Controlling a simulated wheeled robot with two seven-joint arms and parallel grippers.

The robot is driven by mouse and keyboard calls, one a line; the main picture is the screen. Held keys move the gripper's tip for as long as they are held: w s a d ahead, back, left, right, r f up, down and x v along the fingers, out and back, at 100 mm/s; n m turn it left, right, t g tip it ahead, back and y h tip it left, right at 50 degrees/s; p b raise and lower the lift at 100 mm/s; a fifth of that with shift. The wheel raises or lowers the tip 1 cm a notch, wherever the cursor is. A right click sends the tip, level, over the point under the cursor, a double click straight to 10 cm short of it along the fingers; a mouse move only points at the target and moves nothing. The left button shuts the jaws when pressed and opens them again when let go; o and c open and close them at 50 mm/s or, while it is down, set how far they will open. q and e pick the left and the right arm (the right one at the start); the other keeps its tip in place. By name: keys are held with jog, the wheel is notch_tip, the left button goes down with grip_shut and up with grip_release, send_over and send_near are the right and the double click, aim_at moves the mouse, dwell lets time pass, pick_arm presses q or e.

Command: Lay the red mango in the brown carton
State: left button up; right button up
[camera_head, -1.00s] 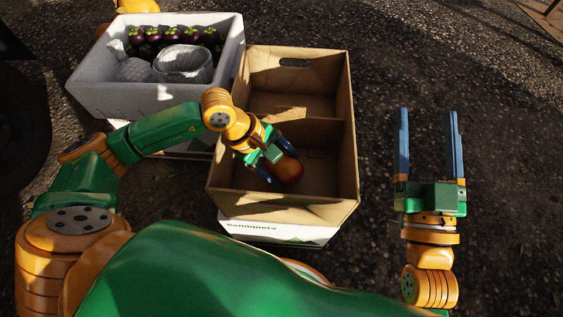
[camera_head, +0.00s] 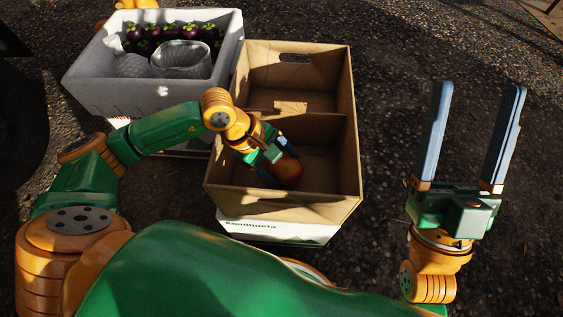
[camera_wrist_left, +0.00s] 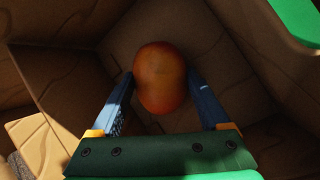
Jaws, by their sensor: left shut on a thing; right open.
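The red mango (camera_head: 287,172) is in the near compartment of the brown carton (camera_head: 284,205), low inside its walls. In the left wrist view the mango (camera_wrist_left: 160,78) sits between the fingertips of my left gripper (camera_wrist_left: 160,90). My left gripper (camera_head: 275,162) reaches down into the carton and is shut on the mango. I cannot tell whether the mango touches the carton floor. My right gripper (camera_head: 474,135) is open and empty, to the right of the carton.
A grey crate (camera_head: 150,98) with several dark purple fruits (camera_head: 150,38) and a clear container (camera_head: 181,60) stands at the upper left. A divider (camera_head: 310,122) splits the carton. The carton rests on a white box (camera_head: 265,229). Dark ground lies to the right.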

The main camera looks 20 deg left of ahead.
pick_arm(q)
jog(key=shift+f+b, duration=0.95)
jog(key=shift+b, duration=0.1)
dwell(1.4)
jog(key=o, duration=0.8)
notch_tip(320, 180, up, 22)
jog(key=p, duration=1.6)
jog(key=shift+r, duration=0.25)
